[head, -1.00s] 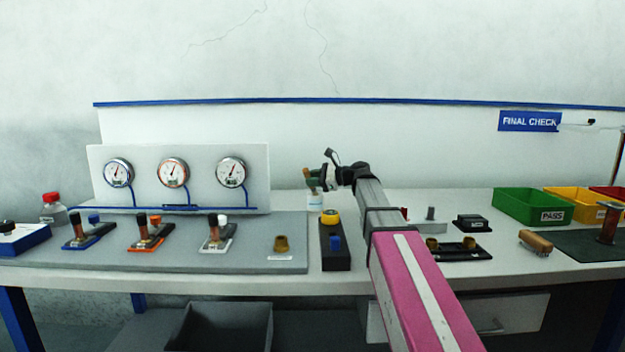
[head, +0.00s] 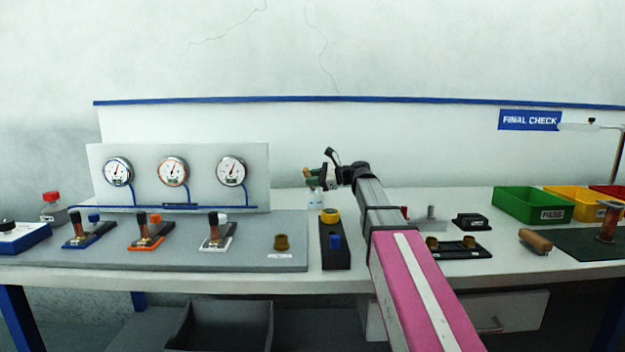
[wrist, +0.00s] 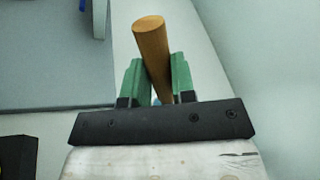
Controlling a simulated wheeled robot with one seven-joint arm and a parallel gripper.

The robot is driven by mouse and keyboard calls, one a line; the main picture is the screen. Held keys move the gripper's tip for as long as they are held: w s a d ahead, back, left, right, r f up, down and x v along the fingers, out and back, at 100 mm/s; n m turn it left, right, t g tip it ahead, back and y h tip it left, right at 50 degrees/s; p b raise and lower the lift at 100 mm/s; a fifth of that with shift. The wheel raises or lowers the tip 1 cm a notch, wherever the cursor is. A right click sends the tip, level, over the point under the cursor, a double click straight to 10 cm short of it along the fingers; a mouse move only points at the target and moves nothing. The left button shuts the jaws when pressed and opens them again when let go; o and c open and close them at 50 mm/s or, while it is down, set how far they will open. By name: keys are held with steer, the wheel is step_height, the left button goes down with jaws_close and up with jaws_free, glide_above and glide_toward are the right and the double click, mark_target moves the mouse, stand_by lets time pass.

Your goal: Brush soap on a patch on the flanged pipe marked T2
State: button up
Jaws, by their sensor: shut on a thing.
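My gripper (head: 316,178), with green fingers, is over the back of the bench. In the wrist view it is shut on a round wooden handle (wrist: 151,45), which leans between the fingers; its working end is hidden. A small white pot (head: 315,199) stands just under my gripper; I cannot tell whether the brush touches it. Three pipe pieces with dark tops stand in a blue holder (head: 90,236), an orange holder (head: 147,243) and a white holder (head: 218,244). I cannot read a T2 mark on any of them.
A gauge panel (head: 137,199) stands behind the holders. A green PASS bin (head: 533,206), a wooden-handled tool (head: 536,240) and a copper pipe piece (head: 607,224) are at right.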

stand_by(0.3)
step_height(320, 180, up, 7)
stand_by(0.9)
stand_by(0.4)
